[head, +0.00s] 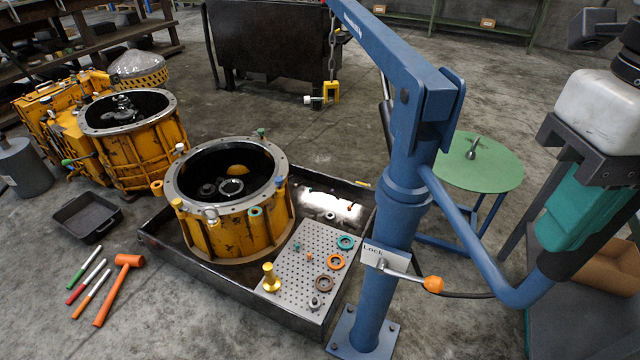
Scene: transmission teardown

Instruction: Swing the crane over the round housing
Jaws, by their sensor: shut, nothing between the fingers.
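The blue crane (378,225) stands on a floor plate, its boom (383,38) reaching up and left out of frame. A chain carries a yellow hook block (331,91), seen beyond the housing, not over it. The open round orange housing (240,228) sits in a black tray. A lock lever with an orange knob (433,284) projects right from the post by a LOCK plate (372,251). A blue bent push bar (470,240) runs right, its far end hidden by my gripper. My gripper (562,238), with teal jaws, is shut and empty at the right; contact with the bar is unclear.
A second orange housing (150,160) with machinery stands at the back left. The black tray (215,293) holds a perforated plate with rings and small parts. A green round table (480,165) stands behind the post. Tools and a small bin (88,222) lie left. Floor behind is partly clear.

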